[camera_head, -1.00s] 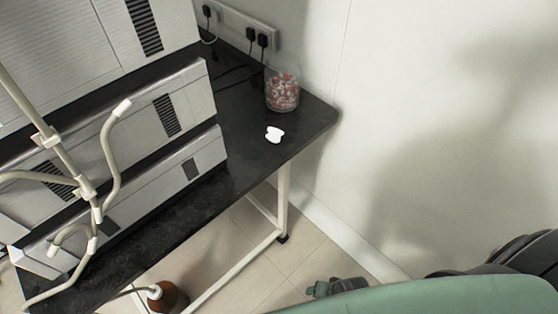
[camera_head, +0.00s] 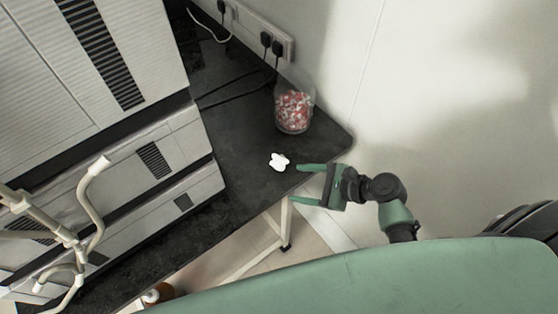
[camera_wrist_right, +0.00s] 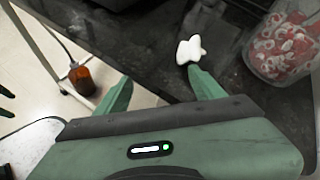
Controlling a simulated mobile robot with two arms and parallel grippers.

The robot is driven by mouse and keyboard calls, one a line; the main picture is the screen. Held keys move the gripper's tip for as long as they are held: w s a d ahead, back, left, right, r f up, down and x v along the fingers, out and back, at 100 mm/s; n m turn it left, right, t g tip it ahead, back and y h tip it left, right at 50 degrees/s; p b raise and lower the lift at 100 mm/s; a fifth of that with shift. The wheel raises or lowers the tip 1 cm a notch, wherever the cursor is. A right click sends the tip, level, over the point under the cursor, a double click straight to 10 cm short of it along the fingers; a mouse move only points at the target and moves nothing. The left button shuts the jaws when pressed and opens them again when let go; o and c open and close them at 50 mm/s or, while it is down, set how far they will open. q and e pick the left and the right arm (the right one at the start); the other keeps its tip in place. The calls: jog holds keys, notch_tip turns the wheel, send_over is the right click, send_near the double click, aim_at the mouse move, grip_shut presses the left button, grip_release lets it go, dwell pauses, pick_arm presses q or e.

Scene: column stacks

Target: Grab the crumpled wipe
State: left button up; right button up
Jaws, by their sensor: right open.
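The crumpled wipe (camera_head: 279,162) is a small white lump on the black bench top (camera_head: 238,150), near its right front edge. It also shows in the right wrist view (camera_wrist_right: 190,50), just beyond the tip of one finger. My right gripper (camera_head: 297,184) is open and empty at the bench's front edge, to the right of the wipe. Its upper finger points at the wipe and its lower finger is off the edge. I cannot tell whether the upper fingertip touches the wipe. My left gripper is not in view.
A clear jar (camera_head: 294,108) of red and white pieces stands behind the wipe. Stacked grey instrument units (camera_head: 150,150) with pale tubes fill the left. Plugs and cables run along the wall socket strip (camera_head: 262,32). A brown bottle (camera_wrist_right: 81,79) stands on the floor below.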

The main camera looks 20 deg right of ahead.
aim_at(286, 164)
jog(key=w+d+m, duration=0.1)
jog(key=m, duration=0.1)
jog(key=w+m+t, duration=0.1)
jog(key=shift+w+d+r+m+t, duration=0.2)
jog(key=shift+d+r+m+t, duration=0.1)
jog(key=shift+d+r+m, duration=0.1)
jog(key=shift+w+r+m, duration=0.1)
jog(key=shift+w+m, duration=0.3)
jog(key=shift+m, duration=0.1)
jog(key=x, duration=0.7)
jog(key=shift+w+a+r+p, duration=0.1)
jog(key=shift+w+r+p, duration=0.2)
jog(key=shift+p, duration=0.1)
jog(key=c, duration=1.4)
